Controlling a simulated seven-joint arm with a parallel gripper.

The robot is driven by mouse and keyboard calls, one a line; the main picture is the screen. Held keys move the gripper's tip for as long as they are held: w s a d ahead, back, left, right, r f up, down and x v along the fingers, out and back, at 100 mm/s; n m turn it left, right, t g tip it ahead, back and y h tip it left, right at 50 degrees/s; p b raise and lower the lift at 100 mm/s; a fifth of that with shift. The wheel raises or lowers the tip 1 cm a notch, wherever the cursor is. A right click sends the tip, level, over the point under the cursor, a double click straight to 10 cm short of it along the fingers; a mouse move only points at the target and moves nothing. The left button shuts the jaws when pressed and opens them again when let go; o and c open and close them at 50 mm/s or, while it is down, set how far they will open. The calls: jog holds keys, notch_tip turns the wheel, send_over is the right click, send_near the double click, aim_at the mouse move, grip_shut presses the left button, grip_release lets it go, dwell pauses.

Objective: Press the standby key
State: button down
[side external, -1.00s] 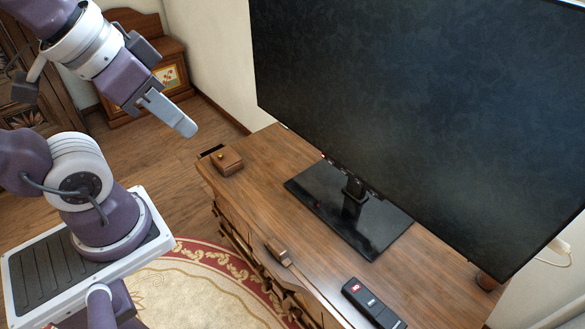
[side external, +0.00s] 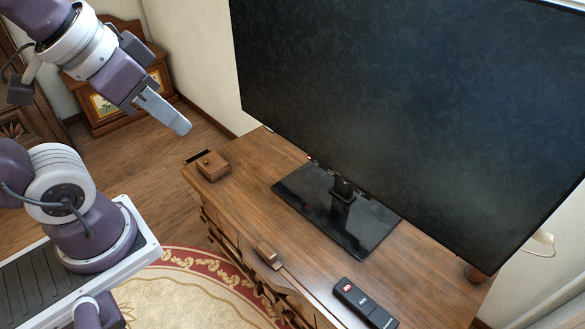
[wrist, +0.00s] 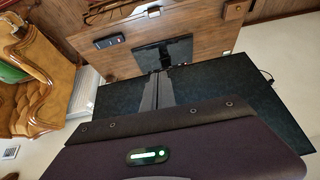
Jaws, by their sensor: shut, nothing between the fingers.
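A black remote-like device (side external: 367,304) lies on the wooden cabinet top near its front edge. A red key (side external: 347,288) with a pale mark sits at its far end; which key is the standby key cannot be read. A small red spot (side external: 310,157) also shows on the lower edge of the big dark screen (side external: 390,110). My gripper (side external: 181,126) is shut and empty, in the air left of the cabinet and well apart from the device. The wrist view shows the device (wrist: 109,41) beyond and left of my shut fingers (wrist: 157,78).
The screen's black foot (side external: 337,210) stands mid-cabinet (side external: 260,215). A small brown box (side external: 213,166) sits at the far left corner, and a small wooden block (side external: 268,253) at the front edge. A patterned rug (side external: 185,290) lies on the floor.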

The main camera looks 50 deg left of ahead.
jog(key=w+a+f+m+y, duration=0.1)
jog(key=w+a+f, duration=0.1)
jog(key=w, duration=0.6)
jog(key=w+a+f, duration=0.1)
jog(key=w+a, duration=0.1)
jog(key=w, duration=0.6)
jog(key=w+a+f+m+t, duration=0.25)
jog(key=w+a+f, duration=0.25)
jog(key=w+f, duration=0.6)
jog(key=m+h, duration=0.2)
jog(key=m, duration=0.3)
send_near(317, 163)
jog(key=s+f, duration=0.7)
jog(key=shift+w+d+t, duration=0.15)
jog(key=shift+t, duration=0.2)
jog(key=w, duration=0.9)
jog(key=shift+w, duration=0.35)
